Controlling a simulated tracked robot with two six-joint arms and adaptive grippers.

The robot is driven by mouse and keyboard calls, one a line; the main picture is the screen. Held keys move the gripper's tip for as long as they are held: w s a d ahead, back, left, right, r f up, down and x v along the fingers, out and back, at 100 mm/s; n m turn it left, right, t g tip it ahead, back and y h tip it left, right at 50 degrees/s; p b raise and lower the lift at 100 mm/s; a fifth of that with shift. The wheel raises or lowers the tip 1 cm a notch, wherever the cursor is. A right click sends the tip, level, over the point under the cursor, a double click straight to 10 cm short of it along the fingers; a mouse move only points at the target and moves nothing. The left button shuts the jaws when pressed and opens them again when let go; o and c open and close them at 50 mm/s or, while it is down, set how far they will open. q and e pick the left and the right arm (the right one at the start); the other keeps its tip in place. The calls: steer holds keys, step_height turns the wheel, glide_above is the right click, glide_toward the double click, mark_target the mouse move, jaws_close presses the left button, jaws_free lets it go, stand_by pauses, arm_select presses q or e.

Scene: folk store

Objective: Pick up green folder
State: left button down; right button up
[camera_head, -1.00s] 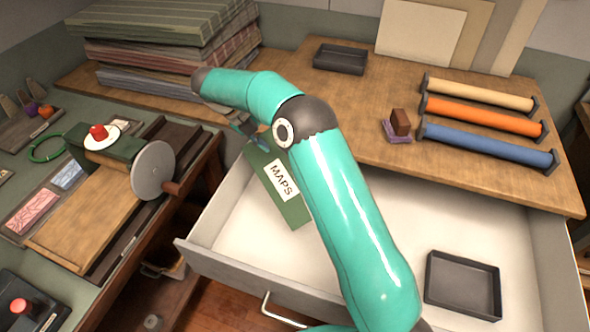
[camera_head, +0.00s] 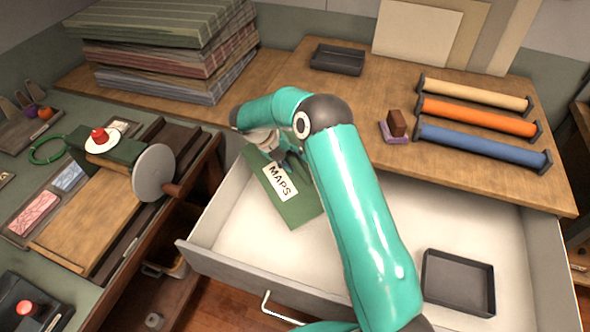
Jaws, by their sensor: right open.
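The green folder (camera_head: 297,207), with a white label reading "MAPS", lies in the left part of an open white drawer (camera_head: 440,212). My right arm reaches across the drawer from the bottom of the view. My right gripper (camera_head: 285,160) is over the upper end of the folder, dark fingers pointing down, partly hidden by its own arm. It is open; whether it touches the folder cannot be told. The folder's upper right edge is partly hidden by the arm and gripper. My left gripper is not in view.
A dark tray (camera_head: 457,283) lies in the drawer's right part. The wooden worktop (camera_head: 380,110) behind holds three rolls, a brown block on a purple pad, another dark tray (camera_head: 338,60) and stacked striped cloth (camera_head: 165,55). A left bench carries a device with a round disc (camera_head: 153,172).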

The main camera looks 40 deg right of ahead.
jaws_close()
stand_by(0.3)
steer(key=shift+r, duration=0.15)
